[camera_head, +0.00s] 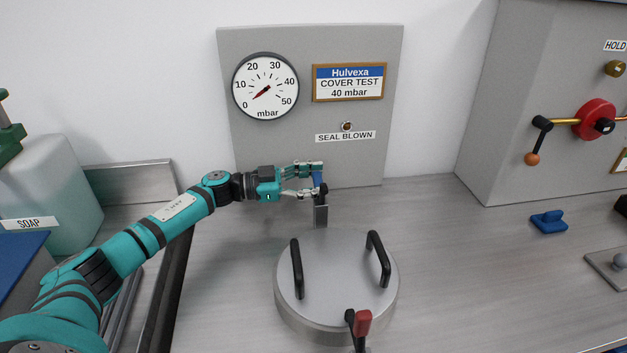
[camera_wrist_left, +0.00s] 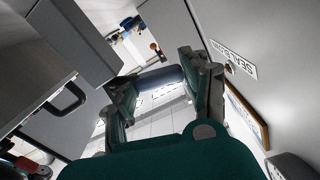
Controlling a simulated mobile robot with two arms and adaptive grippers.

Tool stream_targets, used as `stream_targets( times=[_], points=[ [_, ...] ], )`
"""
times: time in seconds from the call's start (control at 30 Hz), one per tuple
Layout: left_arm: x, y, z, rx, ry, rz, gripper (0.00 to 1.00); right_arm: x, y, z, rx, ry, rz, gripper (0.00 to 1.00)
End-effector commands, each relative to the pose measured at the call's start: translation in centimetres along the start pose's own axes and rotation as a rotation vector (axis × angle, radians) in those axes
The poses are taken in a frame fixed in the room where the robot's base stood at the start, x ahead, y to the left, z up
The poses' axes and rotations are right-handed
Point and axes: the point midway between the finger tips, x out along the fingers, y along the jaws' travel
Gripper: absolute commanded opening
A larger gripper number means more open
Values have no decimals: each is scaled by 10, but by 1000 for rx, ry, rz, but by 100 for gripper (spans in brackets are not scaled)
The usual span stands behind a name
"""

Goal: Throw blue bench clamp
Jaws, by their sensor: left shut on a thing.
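The blue bench clamp (camera_head: 317,179) stands at the far edge of the round metal lid (camera_head: 335,270). Its blue handle is upright above a dark metal body (camera_head: 320,215). My left gripper (camera_head: 318,179) reaches in from the left and is shut on the blue handle. In the left wrist view the dark blue handle (camera_wrist_left: 160,77) lies crosswise between the two fingers of my left gripper (camera_wrist_left: 162,88). The fingers hide part of the handle. My right gripper is in neither view.
A red-handled clamp (camera_head: 361,323) stands at the lid's near edge. Two black handles (camera_head: 378,258) rise from the lid. A gauge panel (camera_head: 360,150) stands close behind my gripper. A blue knobbed piece (camera_head: 548,222) lies on the right; the bench between is clear.

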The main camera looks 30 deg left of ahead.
Motion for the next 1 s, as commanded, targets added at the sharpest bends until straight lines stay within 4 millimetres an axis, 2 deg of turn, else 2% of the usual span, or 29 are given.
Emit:
stream_targets(
  times=[0.03,0.13,0.57,1.0],
  points=[
    [0,0,0,0,0,-1,12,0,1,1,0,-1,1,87],
    [0,0,0,0,0,-1,0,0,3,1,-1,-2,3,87],
    [0,1,-3,59,-1,-1,0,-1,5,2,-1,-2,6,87],
    [-1,11,-19,405,-2,1,0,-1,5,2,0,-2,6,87]
  ],
)
